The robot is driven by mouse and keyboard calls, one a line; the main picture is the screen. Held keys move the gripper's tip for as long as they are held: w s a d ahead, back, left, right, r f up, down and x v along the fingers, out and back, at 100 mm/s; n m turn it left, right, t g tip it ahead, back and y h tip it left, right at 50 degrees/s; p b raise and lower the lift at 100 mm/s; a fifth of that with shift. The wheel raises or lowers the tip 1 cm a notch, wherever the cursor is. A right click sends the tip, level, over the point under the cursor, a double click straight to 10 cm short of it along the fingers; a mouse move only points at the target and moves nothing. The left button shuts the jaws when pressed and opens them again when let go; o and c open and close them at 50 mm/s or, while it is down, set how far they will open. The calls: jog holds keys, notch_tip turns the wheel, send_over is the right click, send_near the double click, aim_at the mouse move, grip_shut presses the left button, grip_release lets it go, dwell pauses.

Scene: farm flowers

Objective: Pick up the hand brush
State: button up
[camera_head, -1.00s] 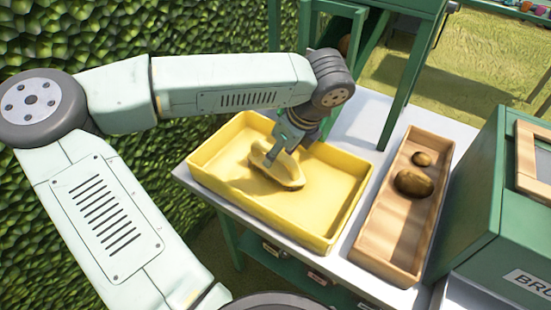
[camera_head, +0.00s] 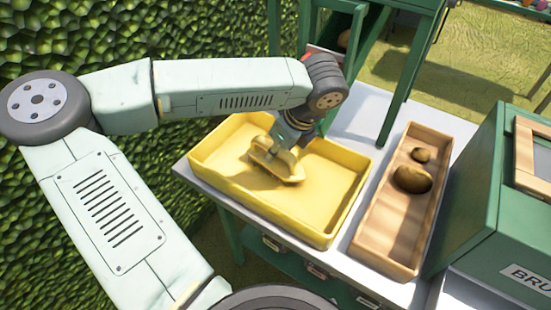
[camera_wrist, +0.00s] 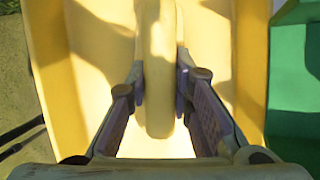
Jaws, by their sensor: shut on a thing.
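The hand brush (camera_head: 279,165) is yellowish, close in colour to the yellow tray (camera_head: 330,226) around it. My gripper (camera_head: 282,145) reaches down into the tray and is shut on the brush. In the wrist view the brush's long rounded body (camera_wrist: 159,80) runs between my two fingers (camera_wrist: 159,92), with a pad against each side. The brush's underside is hidden, so I cannot tell whether it touches the tray floor.
A wooden tray (camera_head: 372,250) with two brown potato-like lumps (camera_head: 412,178) stands right of the yellow tray. A green box (camera_head: 490,215) is at the far right. Green posts rise behind, and a hedge (camera_head: 215,25) is at the left.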

grip_shut()
jog(key=shift+r, duration=0.55)
notch_tip(320, 180, up, 9)
jog(key=shift+b, duration=1.2)
jog(key=shift+o, duration=1.8)
grip_release()
grip_shut()
jog(key=shift+s+f, duration=0.1)
